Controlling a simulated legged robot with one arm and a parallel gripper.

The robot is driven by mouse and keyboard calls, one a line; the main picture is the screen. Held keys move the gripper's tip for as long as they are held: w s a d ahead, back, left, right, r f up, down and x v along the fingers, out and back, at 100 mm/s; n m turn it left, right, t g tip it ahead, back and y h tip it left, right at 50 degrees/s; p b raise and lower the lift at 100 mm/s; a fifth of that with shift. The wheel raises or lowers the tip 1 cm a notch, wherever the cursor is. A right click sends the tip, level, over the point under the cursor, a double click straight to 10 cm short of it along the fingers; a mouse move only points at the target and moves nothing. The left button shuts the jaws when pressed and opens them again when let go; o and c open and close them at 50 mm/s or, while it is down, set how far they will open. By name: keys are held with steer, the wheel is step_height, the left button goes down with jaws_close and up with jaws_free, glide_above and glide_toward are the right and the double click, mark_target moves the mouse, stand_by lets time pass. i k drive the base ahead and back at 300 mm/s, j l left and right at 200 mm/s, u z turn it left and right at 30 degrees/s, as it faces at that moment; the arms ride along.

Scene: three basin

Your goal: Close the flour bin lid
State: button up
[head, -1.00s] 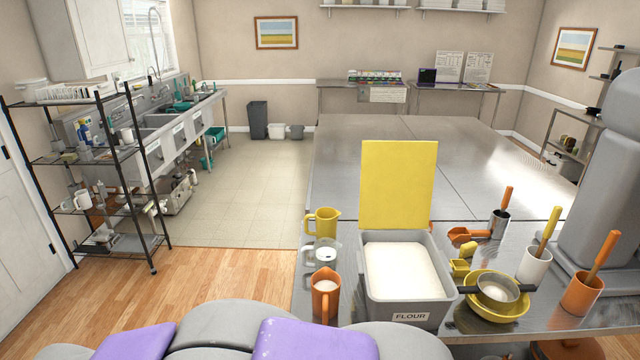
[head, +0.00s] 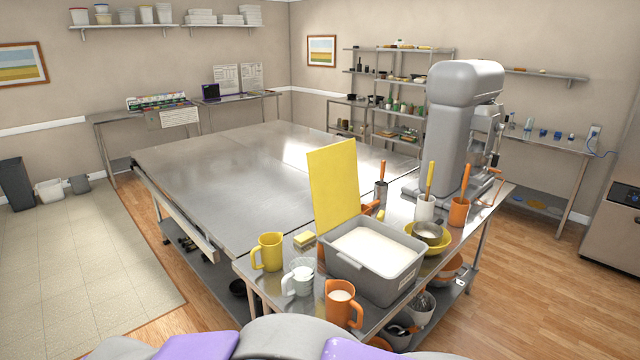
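The grey flour bin (head: 372,278) stands on the near steel table, filled with white flour (head: 380,248). Its yellow lid (head: 335,187) stands open and upright at the bin's far left edge. The label on the bin's front is seen at a slant and is hard to read. My gripper is not in view; only grey and purple parts of my own body show at the bottom edge.
A yellow jug (head: 268,252), a clear jug (head: 299,278) and an orange jug (head: 343,303) stand left of the bin. A yellow bowl (head: 432,240) and a large grey mixer (head: 455,130) stand right. Wooden floor (head: 540,270) is free at right.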

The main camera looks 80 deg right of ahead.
mark_target(333, 169)
steer(key=i+l+z, duration=0.2)
steer(key=i+z, duration=0.7)
steer(key=i, duration=0.2)
steer(key=i+j+z, duration=0.25)
steer(key=i+z, duration=0.4)
steer(key=z, duration=0.25)
steer(key=i+j+z, duration=0.1)
steer(key=z, duration=0.35)
steer(key=i+j+z, duration=0.15)
steer(key=i+z, duration=0.15)
steer(key=z, duration=0.2)
steer(key=i+j+z, duration=0.15)
steer(key=z, duration=0.3)
steer(key=i+z, duration=0.2)
steer(key=z, duration=0.25)
steer(key=i+j+z, duration=0.2)
steer(key=z, duration=0.3)
steer(key=i+j+z, duration=0.15)
steer(key=z, duration=0.3)
steer(key=i+j+u, duration=0.1)
steer(key=j, duration=0.15)
